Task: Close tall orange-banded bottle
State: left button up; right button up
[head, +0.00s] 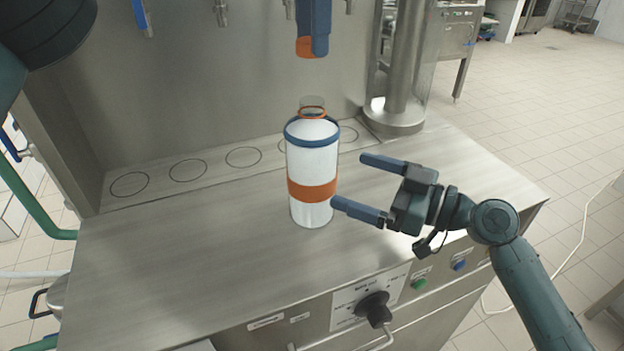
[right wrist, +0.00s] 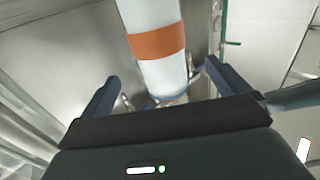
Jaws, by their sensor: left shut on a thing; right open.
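A tall white bottle (head: 313,160) with an orange band and a blue shoulder ring stands upright on the steel counter in the head view. Its clear neck (head: 313,104) with an orange ring shows no cap on it. My left gripper (head: 313,32) is shut on an orange cap (head: 306,47), held above the neck and apart from it. Its upper part is cut off by the picture's top edge. My right gripper (head: 350,181) is open and empty, right of the bottle, fingers pointing toward it. In the right wrist view the bottle (right wrist: 155,40) appears between the spread fingers.
Drawn circles (head: 188,170) line the back of the counter (head: 180,260), beneath several nozzles (head: 221,12). A steel column (head: 398,70) stands at the back right. A black knob (head: 375,308) sticks out of the front panel. The counter left of the bottle is clear.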

jog(key=x, duration=0.8)
jog(key=shift+w+a, duration=0.2)
jog(key=shift+a, duration=0.15)
jog(key=c, duration=1.4)
pick_arm(q)
send_over(312, 100)
jog(key=shift+f, duration=2.5)
